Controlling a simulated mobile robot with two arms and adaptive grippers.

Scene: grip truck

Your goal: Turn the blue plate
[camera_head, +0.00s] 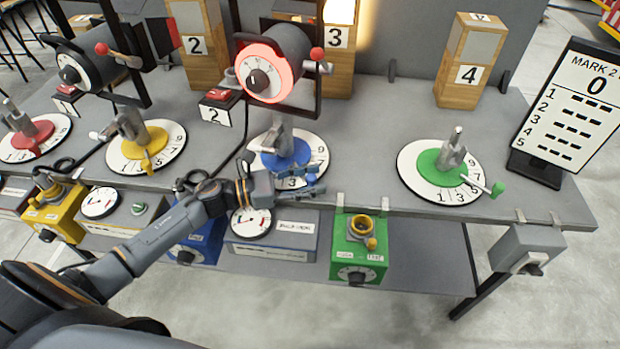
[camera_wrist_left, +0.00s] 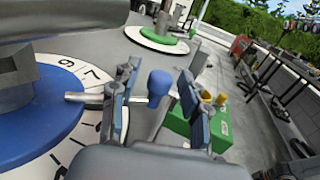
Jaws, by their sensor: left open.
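The blue plate (camera_head: 296,158) is a blue disc on a white numbered dial, with a grey metal fixture standing on it, at the middle of the table's front edge. In the left wrist view the blue plate (camera_wrist_left: 35,120) fills the left side. Its metal rod ends in a blue knob (camera_wrist_left: 158,86). My left gripper (camera_head: 306,184) is at the plate's front right side. In the wrist view its open fingers (camera_wrist_left: 158,98) stand on either side of the knob. Whether they touch it I cannot tell. My right gripper is not in view.
A green plate (camera_head: 437,168) with its own handle lies to the right, and yellow (camera_head: 145,145) and red plates to the left. A green box (camera_head: 358,250) hangs below the table edge. A score board (camera_head: 570,110) stands at right.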

